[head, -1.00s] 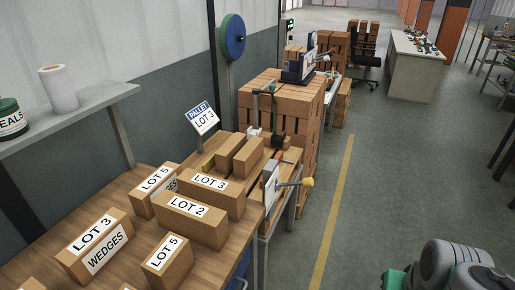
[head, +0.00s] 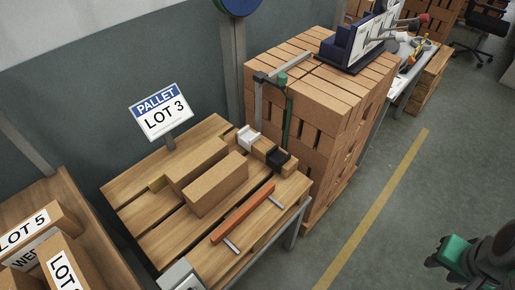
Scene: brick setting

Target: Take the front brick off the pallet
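The slatted wooden pallet (head: 139,219) lies in the middle of the head view, by a sign (head: 160,110) reading PALLET LOT 3. Two plain brown bricks lie side by side on it. The front brick (head: 217,184) is the one nearer me; the rear brick (head: 192,160) is partly hidden behind it. Both lie flat and slanted across the slats. At the lower right edge is a dark and green end of my arm, seemingly my gripper (head: 448,258), well away from the bricks and over the floor. Its fingers are too dark and cut off to read.
An orange bar (head: 243,213) with metal pins lies along the pallet's near right side. Clamp-like tools with white and black blocks (head: 279,160) stand at its far right corner. A tall brick stack (head: 325,110) rises behind. LOT-labelled boxes (head: 62,262) sit lower left. Right floor is clear.

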